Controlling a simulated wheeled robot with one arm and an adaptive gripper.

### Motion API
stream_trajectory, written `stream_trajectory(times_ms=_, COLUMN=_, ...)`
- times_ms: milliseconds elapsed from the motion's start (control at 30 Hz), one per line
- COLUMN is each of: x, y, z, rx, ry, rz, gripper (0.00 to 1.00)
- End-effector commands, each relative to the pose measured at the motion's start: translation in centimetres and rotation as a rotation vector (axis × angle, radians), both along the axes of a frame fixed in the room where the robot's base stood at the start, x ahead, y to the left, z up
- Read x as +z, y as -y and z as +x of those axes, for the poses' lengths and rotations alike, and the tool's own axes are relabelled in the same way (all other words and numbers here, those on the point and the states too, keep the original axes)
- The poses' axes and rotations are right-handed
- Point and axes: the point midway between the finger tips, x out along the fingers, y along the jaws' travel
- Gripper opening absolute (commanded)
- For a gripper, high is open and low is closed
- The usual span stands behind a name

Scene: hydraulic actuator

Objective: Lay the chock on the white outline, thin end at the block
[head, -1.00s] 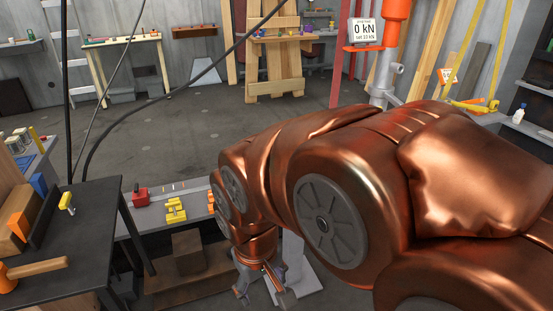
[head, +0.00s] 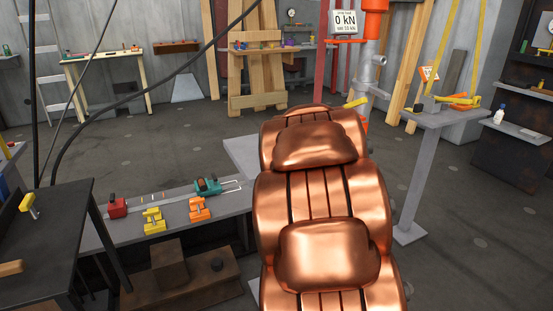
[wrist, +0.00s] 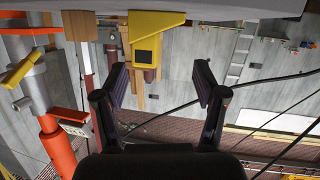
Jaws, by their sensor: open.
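My gripper (wrist: 160,88) is open in the wrist view, its two dark fingers apart with nothing between the tips. In the head view my copper arm hides it. A yellow piece with a dark square (wrist: 150,45) shows beyond the fingers at the top of the wrist view; I cannot tell what it is. White lines (head: 231,184) show at the right end of the grey bench (head: 130,230), beside a teal device (head: 207,186). I cannot tell whether they are the outline. I cannot clearly identify the chock or its block.
The bench also holds a red piece (head: 117,207), a yellow piece (head: 153,221) and an orange piece (head: 199,208). A black table (head: 50,240) stands at left. A grey stand (head: 418,170) with yellow and orange items is at right. Floor behind the bench is clear.

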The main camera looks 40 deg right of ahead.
Motion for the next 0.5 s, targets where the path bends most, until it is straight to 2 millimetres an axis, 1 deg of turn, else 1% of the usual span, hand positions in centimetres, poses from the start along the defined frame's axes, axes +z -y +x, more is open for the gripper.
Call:
stream_trajectory(times_ms=33, x=-1.1, y=1.2, z=0.0, rx=0.012, ry=0.038, rz=-0.004, gripper=0.71)
stream_trajectory(times_ms=200, x=-1.2, y=3.1, z=0.3, rx=0.088, ry=0.178, rz=-0.020, gripper=0.71)
stream_trajectory(times_ms=333, x=-1.0, y=3.7, z=0.2, rx=0.135, ry=0.253, rz=-0.023, gripper=0.71)
stream_trajectory(times_ms=500, x=-0.9, y=3.9, z=0.2, rx=0.166, ry=0.297, rz=-0.022, gripper=0.71)
